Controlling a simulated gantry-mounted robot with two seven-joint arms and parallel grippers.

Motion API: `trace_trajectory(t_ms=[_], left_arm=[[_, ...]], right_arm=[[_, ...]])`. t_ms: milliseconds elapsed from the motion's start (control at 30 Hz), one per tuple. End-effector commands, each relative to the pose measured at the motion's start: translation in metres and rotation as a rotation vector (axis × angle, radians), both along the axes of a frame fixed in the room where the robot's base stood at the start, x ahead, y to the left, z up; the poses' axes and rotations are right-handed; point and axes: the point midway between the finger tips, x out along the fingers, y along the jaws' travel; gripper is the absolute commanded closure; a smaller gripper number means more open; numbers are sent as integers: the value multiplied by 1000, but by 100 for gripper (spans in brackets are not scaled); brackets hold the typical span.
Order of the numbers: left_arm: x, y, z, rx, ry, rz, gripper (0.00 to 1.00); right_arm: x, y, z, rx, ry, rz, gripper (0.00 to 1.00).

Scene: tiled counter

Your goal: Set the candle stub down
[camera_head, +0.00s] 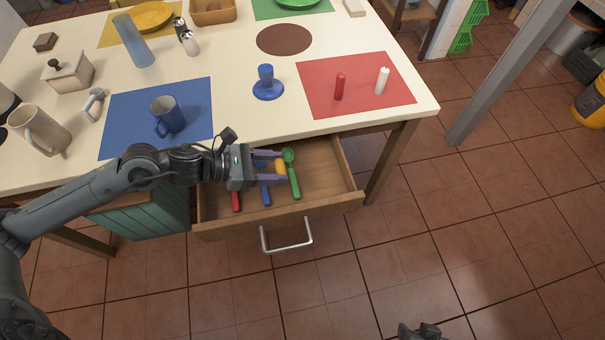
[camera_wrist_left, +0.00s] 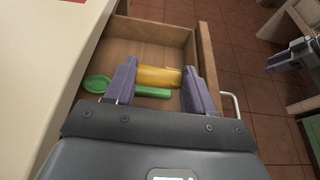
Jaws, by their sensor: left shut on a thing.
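My left gripper (camera_head: 272,167) is shut on a yellow-orange candle stub (camera_head: 281,166), held over the open drawer (camera_head: 325,180). In the left wrist view the stub (camera_wrist_left: 158,76) lies crosswise between the two purple-grey fingers, with a green spoon-like utensil (camera_wrist_left: 150,92) below it in the drawer. I cannot tell the exact height of the stub above the drawer floor. A red candle (camera_head: 340,86) and a white candle (camera_head: 382,81) stand upright on the red mat (camera_head: 315,99). Only the tip of my right gripper (camera_head: 419,331) shows at the bottom edge; its opening is unclear.
The drawer holds red (camera_head: 235,200), blue (camera_head: 265,194) and green (camera_head: 294,180) utensils; its right side is bare. On the counter are a blue mug (camera_head: 167,115) on a blue mat (camera_head: 120,116), a blue candle holder (camera_head: 266,84) and a brown round mat (camera_head: 284,39).

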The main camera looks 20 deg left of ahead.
Motion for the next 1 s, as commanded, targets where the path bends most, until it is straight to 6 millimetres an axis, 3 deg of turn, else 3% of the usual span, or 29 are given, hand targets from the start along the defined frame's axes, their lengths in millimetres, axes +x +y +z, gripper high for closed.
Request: trace_trajectory(t_ms=[200,400,733,1000], left_arm=[[35,-32,-27,-8,-3,1,74],[57,-51,-47,-2,0,0,74],[66,-59,-60,1,2,1,74],[66,-59,-92,-1,3,1,74]], right_arm=[[0,0,-15,-1,0,1,57],[0,-1,-23,-6,0,3,57],[0,-3,-27,-11,0,7,57],[0,-2,-40,-7,0,5,57]])
